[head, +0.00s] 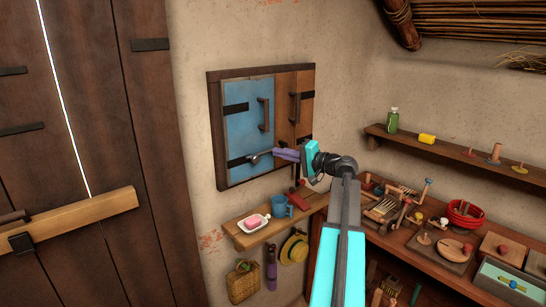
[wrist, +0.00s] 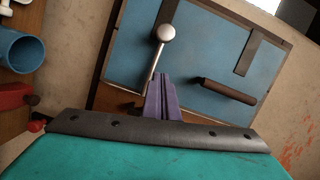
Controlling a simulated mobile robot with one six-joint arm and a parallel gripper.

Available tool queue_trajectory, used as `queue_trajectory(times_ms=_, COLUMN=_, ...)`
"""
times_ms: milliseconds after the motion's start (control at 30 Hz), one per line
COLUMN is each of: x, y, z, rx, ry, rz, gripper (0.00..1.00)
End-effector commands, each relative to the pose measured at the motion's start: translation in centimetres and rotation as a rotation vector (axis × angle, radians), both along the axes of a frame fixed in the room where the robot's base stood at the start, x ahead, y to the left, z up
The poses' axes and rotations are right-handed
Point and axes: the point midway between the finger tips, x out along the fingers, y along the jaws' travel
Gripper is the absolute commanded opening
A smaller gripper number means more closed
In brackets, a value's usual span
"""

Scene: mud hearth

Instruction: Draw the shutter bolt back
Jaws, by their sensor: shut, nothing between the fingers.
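The shutter has a blue left leaf (head: 248,118) and a brown wooden right leaf (head: 285,100), both closed in a dark frame. The bolt (head: 259,156) is a metal rod with a round knob, low on the blue leaf. In the wrist view the bolt knob (wrist: 165,33) stands just beyond my fingertips, and its rod runs down toward them. My gripper (head: 277,153) has purple fingers pressed together, empty, at the shutter's lower middle.
A hat (head: 294,248) and basket (head: 243,283) hang beneath. A cluttered workbench (head: 390,238) stands right; a barred door (head: 80,120) is left.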

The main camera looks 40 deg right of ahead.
Motion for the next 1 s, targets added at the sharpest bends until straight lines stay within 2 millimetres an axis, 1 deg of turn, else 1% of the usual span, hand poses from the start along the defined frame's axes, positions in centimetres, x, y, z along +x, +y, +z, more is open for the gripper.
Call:
queue_trajectory(times_ms=33, x=-0.7, y=0.0, z=-0.2, rx=-0.001, ry=-0.001, rz=-0.002, gripper=0.00)
queue_trajectory(times_ms=167, x=-2.4, y=-0.2, z=-0.1, rx=-0.001, ry=-0.001, rz=-0.001, gripper=0.00)
queue_trajectory(times_ms=300, x=-4.5, y=-0.6, z=0.0, rx=0.000, ry=-0.001, rz=0.000, gripper=0.00)
queue_trajectory(times_ms=500, x=-6.9, y=-1.0, z=0.3, rx=-0.001, ry=-0.001, rz=0.001, gripper=0.00)
queue_trajectory(times_ms=700, x=-7.9, y=-1.1, z=0.4, rx=0.000, ry=0.000, rz=0.003, gripper=0.00)
queue_trajectory(times_ms=1000, x=-7.9, y=-1.1, z=0.5, rx=0.000, ry=0.000, rz=0.004, gripper=0.00)
